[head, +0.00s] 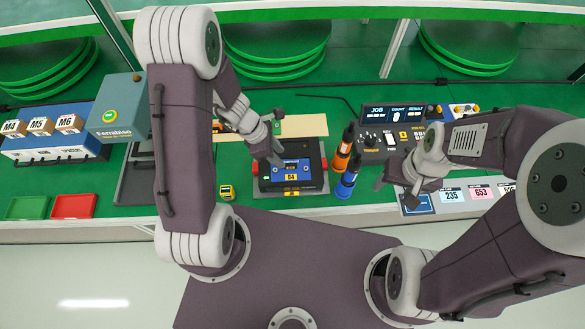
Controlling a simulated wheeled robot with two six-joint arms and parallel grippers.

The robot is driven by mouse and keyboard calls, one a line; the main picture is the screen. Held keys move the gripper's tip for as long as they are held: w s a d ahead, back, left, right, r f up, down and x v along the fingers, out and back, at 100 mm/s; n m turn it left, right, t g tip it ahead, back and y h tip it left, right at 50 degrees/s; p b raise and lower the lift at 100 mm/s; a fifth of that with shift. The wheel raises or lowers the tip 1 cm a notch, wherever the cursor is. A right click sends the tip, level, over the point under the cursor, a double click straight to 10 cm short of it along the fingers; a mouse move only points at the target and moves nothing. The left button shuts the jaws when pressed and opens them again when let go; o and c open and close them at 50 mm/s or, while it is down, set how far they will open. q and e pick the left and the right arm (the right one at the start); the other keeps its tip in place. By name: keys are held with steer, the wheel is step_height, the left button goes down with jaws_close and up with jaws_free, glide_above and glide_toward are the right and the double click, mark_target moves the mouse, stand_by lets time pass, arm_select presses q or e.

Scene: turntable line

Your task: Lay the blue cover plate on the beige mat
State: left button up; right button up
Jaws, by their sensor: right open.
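The blue cover plate (291,171) appears as a blue labelled panel on top of a dark boxy unit (315,177) at the middle of the bench. The beige mat (303,126) lies flat behind that unit, partly hidden by my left arm. My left gripper (276,138) is above the mat and the unit's back left corner. Its fingers are spread apart, with nothing visible between them. My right gripper (394,193) is open and empty, to the right of the dark unit and apart from it.
An orange bottle (343,151) and a blue bottle (347,178) stand just right of the unit. A small yellow device (226,192) is to its left. Green tray (27,207) and red tray (74,206) lie at far left. A control panel (390,139) stands behind my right gripper.

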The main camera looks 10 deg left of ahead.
mark_target(287, 164)
arm_select(q)
steer(key=x, duration=0.1)
steer(key=b+x, duration=0.2)
steer(key=x, duration=0.1)
steer(key=shift+s+d, duration=0.1)
steer(key=shift+s, duration=0.2)
steer(key=shift+d+f, duration=0.25)
steer(key=shift+f, duration=0.2)
steer(key=shift+w, duration=0.2)
steer(key=shift+s, duration=0.1)
jaws_close()
step_height(287, 164, up, 10)
steer(key=p, duration=0.5)
